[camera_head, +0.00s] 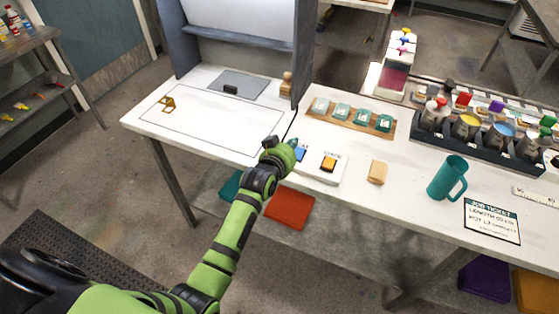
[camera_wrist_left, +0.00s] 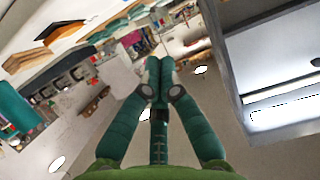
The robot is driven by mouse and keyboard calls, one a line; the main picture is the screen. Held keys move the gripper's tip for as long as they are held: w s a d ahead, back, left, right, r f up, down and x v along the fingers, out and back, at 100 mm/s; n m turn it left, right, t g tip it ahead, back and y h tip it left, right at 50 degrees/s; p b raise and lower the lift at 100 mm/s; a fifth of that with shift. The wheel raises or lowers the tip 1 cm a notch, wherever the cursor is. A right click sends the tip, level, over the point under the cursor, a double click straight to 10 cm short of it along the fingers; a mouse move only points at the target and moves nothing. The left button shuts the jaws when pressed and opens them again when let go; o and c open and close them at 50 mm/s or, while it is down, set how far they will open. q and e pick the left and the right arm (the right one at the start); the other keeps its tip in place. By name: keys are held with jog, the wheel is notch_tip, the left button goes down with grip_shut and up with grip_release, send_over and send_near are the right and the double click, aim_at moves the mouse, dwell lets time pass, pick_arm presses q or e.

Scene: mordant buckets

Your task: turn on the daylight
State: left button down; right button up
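A white switch panel (camera_head: 318,170) lies on the bench, with a blue button (camera_head: 300,154) and an orange button (camera_head: 328,164). Its labels are too small to read. My left gripper (camera_head: 294,146) is at the panel's left end, right by the blue button and partly covering it; I cannot tell whether it touches. In the left wrist view its two fingers (camera_wrist_left: 157,72) meet at the tips, shut with nothing visible between them. A grey viewing booth (camera_head: 240,42) stands behind on the bench. My right gripper is not in view.
A wooden block (camera_head: 377,172) and a teal mug (camera_head: 447,178) stand right of the panel. A wooden rack (camera_head: 352,117) with teal-marked samples lies behind it. A dark tray (camera_head: 480,135) of metal pots is farther right. The white bench top left of the gripper is mostly clear.

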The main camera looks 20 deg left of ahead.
pick_arm(q)
jog(key=s+b, duration=0.1)
jog(key=s, duration=0.8)
jog(key=shift+a+r+b, duration=0.15)
jog(key=shift+a+b, duration=0.05)
jog(key=shift+b, duration=0.2)
jog(key=s+d+f+m+g+b, duration=0.1)
jog(key=s+f+g, duration=0.35)
jog(key=f, duration=1.15)
jog(key=s+d+f+g+b, duration=0.15)
jog(key=s+f, duration=0.65)
jog(key=f, duration=0.8)
jog(key=s+a+f+g, duration=0.1)
jog(key=s+f+g, duration=0.1)
jog(key=s+f, duration=0.4)
jog(key=s+a+f+g+b, duration=0.1)
jog(key=s+f, duration=0.6)
jog(key=s, duration=0.9)
jog(key=s+a+f+m+g+b, duration=0.1)
jog(key=s+a+f+g, duration=0.2)
jog(key=s+f, duration=0.4)
jog(key=s+g, duration=0.1)
jog(key=s, duration=0.3)
